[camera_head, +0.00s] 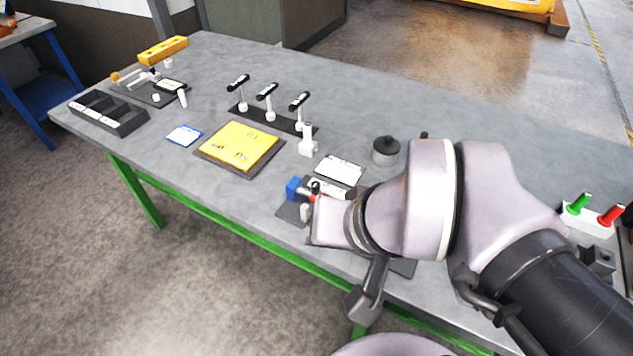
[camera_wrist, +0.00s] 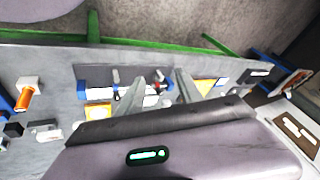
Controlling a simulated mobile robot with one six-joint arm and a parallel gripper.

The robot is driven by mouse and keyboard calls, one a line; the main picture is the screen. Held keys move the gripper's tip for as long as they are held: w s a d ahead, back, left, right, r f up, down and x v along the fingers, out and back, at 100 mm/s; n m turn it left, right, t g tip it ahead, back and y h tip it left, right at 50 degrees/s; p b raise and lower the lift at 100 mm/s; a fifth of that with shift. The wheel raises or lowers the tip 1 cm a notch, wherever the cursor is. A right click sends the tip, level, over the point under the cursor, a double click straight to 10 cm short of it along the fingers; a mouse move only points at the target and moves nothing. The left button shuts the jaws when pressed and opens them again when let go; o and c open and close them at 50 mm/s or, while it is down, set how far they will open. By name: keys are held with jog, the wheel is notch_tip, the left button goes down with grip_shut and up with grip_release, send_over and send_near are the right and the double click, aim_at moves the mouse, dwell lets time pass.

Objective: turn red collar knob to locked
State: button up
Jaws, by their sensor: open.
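A small red part (camera_head: 313,198), which looks like the red collar knob, sits beside a blue block (camera_head: 293,187) at the table's near edge. In the wrist view the red collar (camera_wrist: 157,86) is on a white and blue cylinder fixture, between my fingers in the picture. My gripper (camera_wrist: 160,78) is open, with one finger on each side of the collar; I cannot tell whether either touches it. In the head view my wrist hides most of the gripper and fixture. The knob's marks and its turned position are too small to read.
A white label plate (camera_head: 339,169) and a dark round weight (camera_head: 385,151) stand just behind the fixture. A yellow panel (camera_head: 239,146) and a row of black-handled levers (camera_head: 268,101) lie farther left. A box with green and red handles (camera_head: 592,213) is at the right.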

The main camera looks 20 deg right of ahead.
jog(key=w+d+r+n+g+p, duration=0.2)
jog(key=w+r+n+p, duration=0.3)
jog(key=w, duration=0.4)
jog(key=n+g+h+p, duration=0.2)
jog(key=n+g+p, duration=0.15)
jog(key=n, duration=0.75)
send_over(316, 184)
notch_tip(316, 184, down, 3)
notch_tip(316, 184, down, 17)
jog(key=b, duration=0.7)
grip_shut()
